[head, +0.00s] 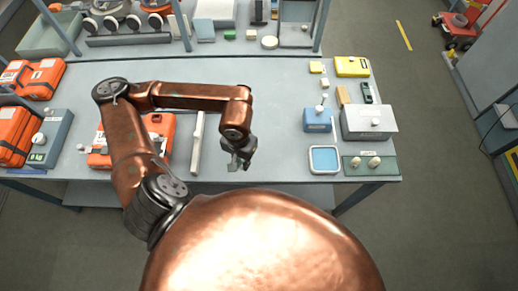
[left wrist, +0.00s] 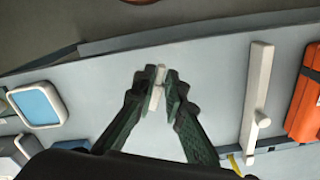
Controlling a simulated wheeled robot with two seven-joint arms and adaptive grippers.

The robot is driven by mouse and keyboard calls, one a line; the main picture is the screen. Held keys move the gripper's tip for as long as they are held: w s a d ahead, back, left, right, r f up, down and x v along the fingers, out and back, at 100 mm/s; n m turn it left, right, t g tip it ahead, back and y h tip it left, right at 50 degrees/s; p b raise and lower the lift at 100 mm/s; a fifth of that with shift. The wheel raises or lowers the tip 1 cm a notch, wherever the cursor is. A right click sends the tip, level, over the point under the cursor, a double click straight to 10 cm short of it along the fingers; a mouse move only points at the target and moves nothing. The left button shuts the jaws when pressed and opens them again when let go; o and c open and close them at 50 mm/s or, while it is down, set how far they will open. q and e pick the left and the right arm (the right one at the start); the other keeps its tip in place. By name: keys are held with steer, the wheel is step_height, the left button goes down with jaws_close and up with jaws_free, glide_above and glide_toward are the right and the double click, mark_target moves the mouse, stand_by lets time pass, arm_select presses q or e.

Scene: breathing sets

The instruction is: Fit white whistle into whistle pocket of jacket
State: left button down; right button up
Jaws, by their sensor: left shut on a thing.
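My left gripper (head: 240,163) is above the front part of the table, right of a long white bar. In the left wrist view its fingertips (left wrist: 157,88) are shut on a small whitish piece, the white whistle (left wrist: 157,90), which sticks out slightly beyond the tips. In the head view the whistle cannot be made out. An orange jacket-like pack (head: 158,127) lies left of the gripper, partly behind my arm; it also shows at the right edge of the left wrist view (left wrist: 311,100). Its whistle pocket cannot be made out. My right gripper is not in view.
The white bar (head: 198,143) lies between the gripper and the orange pack. More orange packs (head: 33,78) are at the left. A blue-topped tray (head: 324,159), a blue box (head: 317,121) and a grey box (head: 368,121) stand at the right. The table's middle is clear.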

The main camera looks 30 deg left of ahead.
arm_select(q)
steer(key=w+f+p, duration=0.1)
steer(key=w+f, duration=0.2)
steer(key=w, duration=0.3)
glide_above(258, 156)
steer(key=s, duration=0.1)
step_height(258, 156, down, 4)
steer(key=shift+s, duration=0.15)
steer(key=shift+w+f, duration=0.45)
steer(key=shift+f, duration=0.2)
steer(key=shift+w+f+p, duration=0.15)
steer(key=shift+f+p, duration=0.2)
step_height(258, 156, down, 2)
steer(key=shift+f+p, duration=0.2)
steer(key=shift+p, duration=0.2)
steer(key=shift+f, duration=0.2)
steer(key=shift+f+b, duration=0.2)
steer(key=shift+b, duration=0.1)
steer(key=c, duration=2)
jaws_free()
steer(key=shift+r, duration=0.1)
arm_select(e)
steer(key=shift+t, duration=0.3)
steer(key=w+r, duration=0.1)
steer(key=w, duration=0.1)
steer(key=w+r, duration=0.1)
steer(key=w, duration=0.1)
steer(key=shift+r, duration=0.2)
